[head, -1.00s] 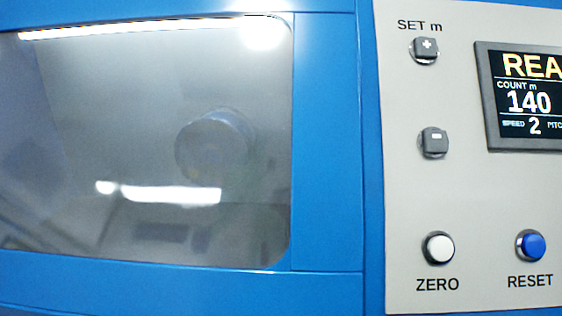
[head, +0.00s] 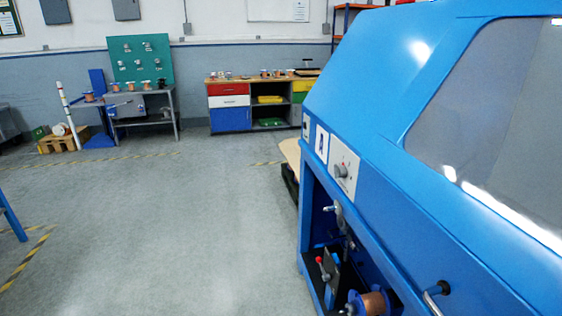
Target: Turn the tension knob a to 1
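The tension knob a (head: 341,170) is a small grey round knob on a white dial plate (head: 347,181) on the blue machine's side, right of the middle in the head view. A sign with a letter that looks like A (head: 322,143) is just left of the plate. I see the plate at a slant, and the knob's pointer and the dial marks are too small to read. My gripper is not in view.
The blue machine (head: 400,90) fills the right side. Below the dial are a red-tipped lever (head: 322,268), a copper wire spool (head: 375,303) and a handle (head: 437,292). Open grey floor (head: 170,230) lies left. A workbench (head: 145,105) and cabinet (head: 229,118) stand at the back.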

